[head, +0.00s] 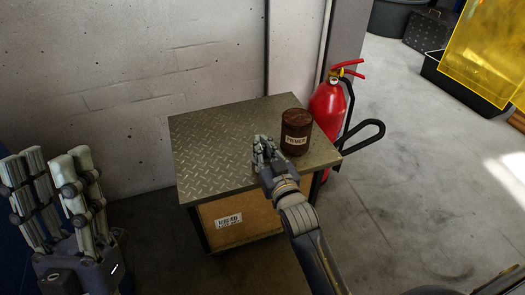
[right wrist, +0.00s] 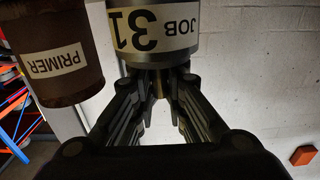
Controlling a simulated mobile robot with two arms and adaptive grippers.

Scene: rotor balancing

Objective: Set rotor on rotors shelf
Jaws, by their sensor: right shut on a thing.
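The rotor (right wrist: 155,32) is a light metal cylinder with a white "JOB 31" label, upside down in the right wrist view. A narrow brass-coloured shaft end sits at its near side. My right gripper (right wrist: 161,84) is shut on that shaft. In the head view my right gripper (head: 265,150) is at the metal-topped table, left of the primer can; I cannot make out the rotor there. My left gripper (head: 48,160) is open and empty at the lower left. I cannot identify the rotors shelf for certain.
A brown primer can (head: 296,132) stands on the right of the table (head: 210,135), close to my right gripper. A red fire extinguisher (head: 327,108) stands behind it. A wooden box (head: 240,217) is under the tabletop. The table's left part is clear. A yellow translucent panel (head: 490,45) is far right.

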